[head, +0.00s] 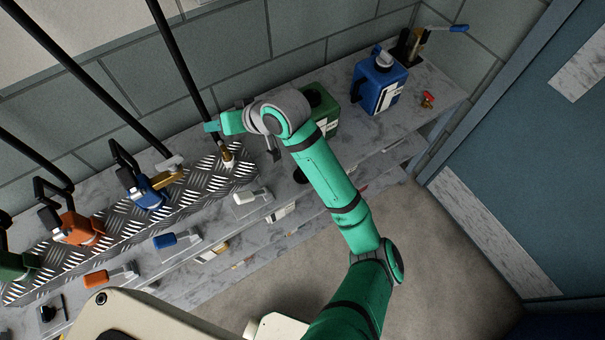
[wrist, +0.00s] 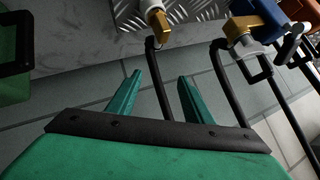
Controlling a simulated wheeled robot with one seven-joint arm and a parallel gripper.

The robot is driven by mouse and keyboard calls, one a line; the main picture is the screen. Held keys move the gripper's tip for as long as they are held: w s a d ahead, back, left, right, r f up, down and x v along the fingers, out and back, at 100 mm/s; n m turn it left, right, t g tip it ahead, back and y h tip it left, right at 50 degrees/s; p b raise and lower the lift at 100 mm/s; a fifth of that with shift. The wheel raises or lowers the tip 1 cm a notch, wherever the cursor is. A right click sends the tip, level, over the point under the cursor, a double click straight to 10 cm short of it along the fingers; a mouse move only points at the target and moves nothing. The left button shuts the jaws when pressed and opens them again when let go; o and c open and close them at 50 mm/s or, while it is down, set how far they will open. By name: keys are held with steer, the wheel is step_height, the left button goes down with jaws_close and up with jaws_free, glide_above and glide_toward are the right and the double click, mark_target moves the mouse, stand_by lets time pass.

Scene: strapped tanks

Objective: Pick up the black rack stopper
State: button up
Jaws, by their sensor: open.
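My gripper (head: 214,126) is near the wall end of the counter, above the diamond-plate strip. In the wrist view its two green fingers (wrist: 160,76) are apart, and I see nothing held between them. A black pole passes behind the fingers there. I cannot tell for sure which piece is the black rack stopper. A small black piece (head: 48,312) lies on a pale plate at the lower left, far from my gripper. Another dark round piece (head: 300,175) shows beside my arm, partly hidden by it.
A brass-tipped fitting (head: 227,155) stands just below my gripper, also in the wrist view (wrist: 158,20). A green tank (head: 322,108) and a blue jug (head: 378,85) stand right. Black poles slant along the wall.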

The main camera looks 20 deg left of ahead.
steer(key=d+f+h, duration=0.1)
steer(key=d+h, duration=0.2)
steer(key=d, duration=0.4)
steer(key=w+d+f+g+h, duration=0.1)
steer(key=d+f+h, duration=0.1)
steer(key=d, duration=0.5)
steer(key=d+f+h, duration=0.2)
steer(key=d+h, duration=0.2)
steer(key=d, duration=0.3)
steer(key=shift+w+f+n+g+h, duration=0.2)
steer(key=shift+w+n+g+h, duration=0.1)
steer(key=shift+g+h, duration=0.1)
step_height(320, 180, down, 4)
steer(key=shift+f, duration=0.15)
steer(key=shift+s+f, duration=0.15)
steer(key=shift+f, duration=1.45)
steer(key=shift+s+f, duration=0.1)
steer(key=shift+f, duration=1.45)
steer(key=c, duration=0.6)
